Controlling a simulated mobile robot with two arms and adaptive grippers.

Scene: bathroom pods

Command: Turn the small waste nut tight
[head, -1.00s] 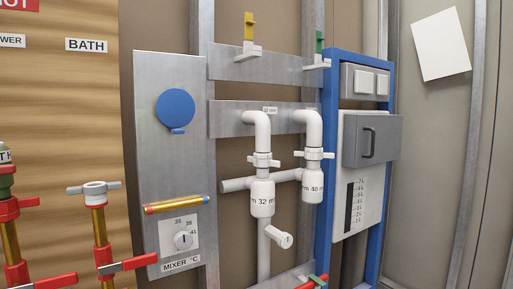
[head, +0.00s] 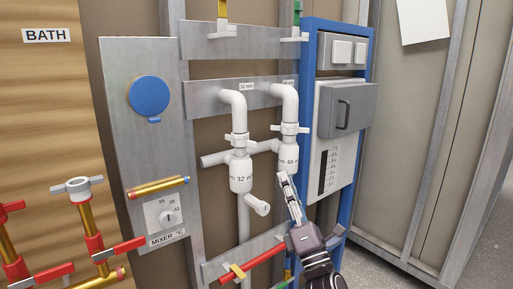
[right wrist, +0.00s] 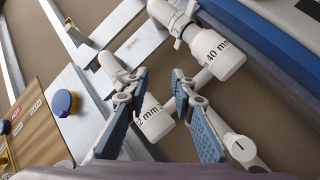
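The smaller waste trap, marked 32 mm (head: 240,178), hangs under a white bent pipe on the left. Its white winged nut (head: 237,139) sits at the top of the trap body. It also shows in the right wrist view (right wrist: 125,94), partly hidden behind a finger. The 40 mm trap (head: 288,155) stands to the right, with its own winged nut (head: 289,129). My right gripper (head: 286,180) is below the 40 mm trap, to the right of and lower than the small nut. Its blue-padded fingers (right wrist: 161,75) are open and empty. My left gripper is not in view.
A white side pipe (head: 215,159) runs behind the traps. A stub with a round cap (head: 257,204) sticks out below the 32 mm trap. The mixer panel (head: 150,80) is to the left and a blue frame (head: 308,60) to the right.

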